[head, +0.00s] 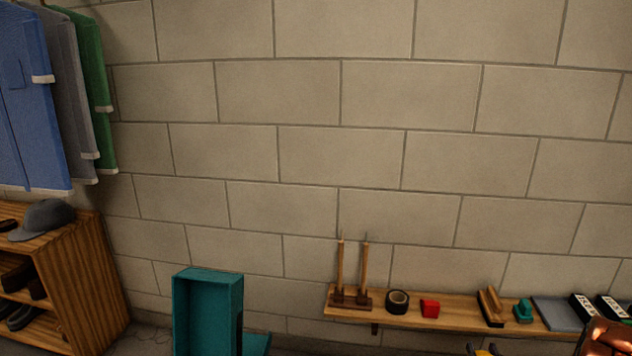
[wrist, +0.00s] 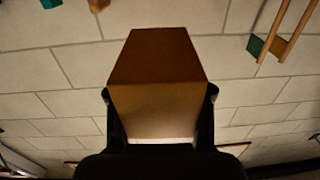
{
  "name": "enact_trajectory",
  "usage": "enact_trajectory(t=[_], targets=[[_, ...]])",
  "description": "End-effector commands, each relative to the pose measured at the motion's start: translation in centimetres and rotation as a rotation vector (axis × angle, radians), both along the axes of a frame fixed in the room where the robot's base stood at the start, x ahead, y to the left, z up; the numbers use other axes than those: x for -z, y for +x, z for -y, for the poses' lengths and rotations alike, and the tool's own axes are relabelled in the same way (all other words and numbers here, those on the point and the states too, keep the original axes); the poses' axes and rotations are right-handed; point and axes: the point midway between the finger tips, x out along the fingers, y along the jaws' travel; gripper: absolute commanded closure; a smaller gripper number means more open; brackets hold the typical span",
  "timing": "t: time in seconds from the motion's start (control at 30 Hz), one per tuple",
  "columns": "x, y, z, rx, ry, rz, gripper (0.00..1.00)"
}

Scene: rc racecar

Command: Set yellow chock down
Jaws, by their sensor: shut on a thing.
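In the wrist view, my gripper (wrist: 160,98) has its two dark fingers closed on the sides of a tapered block, the yellow chock (wrist: 155,58). The chock looks amber-brown in the dim light, with a darker upper face and a paler near face. It fills the middle of the view, and the fingers cover parts of its sides. No surface shows touching it from below. My gripper does not show clearly in the head view.
A wooden wall shelf (head: 455,313) holds a black tape roll (head: 397,302), a red block (head: 430,309), a teal item (head: 523,311) and other tools. A teal open box (head: 208,310) stands left of it. A wooden rack (head: 95,275) with a grey cap (head: 45,219) is at far left.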

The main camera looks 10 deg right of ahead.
Motion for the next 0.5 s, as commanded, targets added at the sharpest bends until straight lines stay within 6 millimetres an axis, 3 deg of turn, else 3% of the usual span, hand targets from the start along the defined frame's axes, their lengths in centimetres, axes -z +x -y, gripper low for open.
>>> enact_trajectory(t=[0.17, 0.5], targets=[[-1.2, 2.8, -1.0, -0.032, -0.002, 0.001, 0.88], [-5.4, 10.1, -4.5, -0.092, -0.005, 0.006, 0.88]])
